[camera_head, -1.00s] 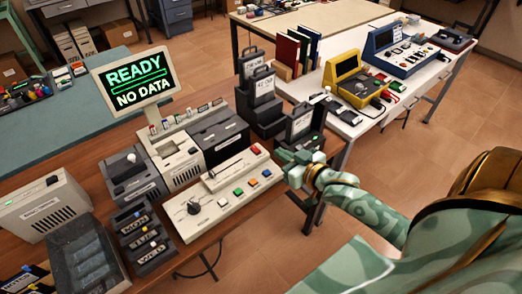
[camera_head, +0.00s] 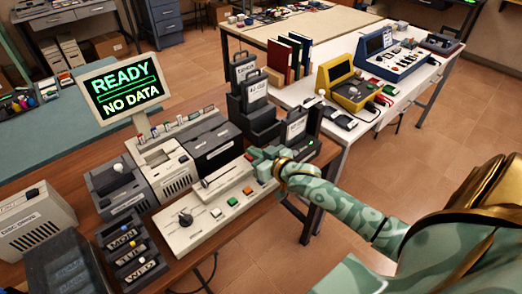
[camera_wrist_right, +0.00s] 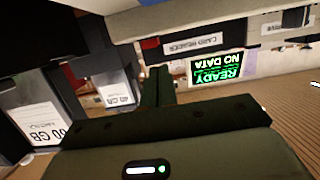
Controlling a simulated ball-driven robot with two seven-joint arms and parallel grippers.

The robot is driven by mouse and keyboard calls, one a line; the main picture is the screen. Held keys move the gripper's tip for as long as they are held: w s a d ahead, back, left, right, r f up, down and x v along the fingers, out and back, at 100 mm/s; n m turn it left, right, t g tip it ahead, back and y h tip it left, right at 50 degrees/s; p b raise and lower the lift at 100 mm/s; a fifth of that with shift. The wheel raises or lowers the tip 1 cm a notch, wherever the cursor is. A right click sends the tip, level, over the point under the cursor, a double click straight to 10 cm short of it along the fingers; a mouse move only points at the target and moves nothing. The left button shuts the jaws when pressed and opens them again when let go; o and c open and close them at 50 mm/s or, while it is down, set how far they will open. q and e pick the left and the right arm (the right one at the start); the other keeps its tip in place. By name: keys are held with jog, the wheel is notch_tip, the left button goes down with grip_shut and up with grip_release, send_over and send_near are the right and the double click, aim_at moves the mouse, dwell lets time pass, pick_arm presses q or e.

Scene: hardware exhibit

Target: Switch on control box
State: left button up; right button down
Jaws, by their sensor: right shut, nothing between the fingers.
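The beige control box (camera_head: 185,238) lies on the wooden bench in the head view. It has a dark knob lever (camera_head: 185,218), a white button (camera_head: 216,212), a green button (camera_head: 232,201) and an orange button (camera_head: 247,190). Its far right end, with the red button, is hidden by my right gripper (camera_head: 256,155). That gripper is shut and empty, over or against this end; contact cannot be told. Its fingers (camera_wrist_right: 160,86) also show in the right wrist view. The monitor (camera_head: 125,87) reads "READY NO DATA". My left gripper is not in view.
Grey machines (camera_head: 215,143) stand behind the control box. Black upright cases (camera_head: 252,100) stand close beyond my right gripper. A white table (camera_head: 300,95) with a yellow device (camera_head: 350,82) and a blue device (camera_head: 398,52) is at the back right.

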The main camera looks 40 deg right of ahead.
jog(key=shift+f, duration=0.85)
jog(key=shift+s, duration=0.1)
jog(key=shift+f, duration=0.35)
jog(key=shift+s+f, duration=0.2)
notch_tip(320, 180, up, 5)
jog(key=p, duration=0.5)
jog(key=shift+s, duration=0.15)
jog(key=s+p, duration=0.1)
jog(key=s, duration=0.9)
jog(key=shift+s+d+p, duration=0.15)
jog(key=shift+d+p, duration=0.2)
jog(key=shift+d, duration=0.1)
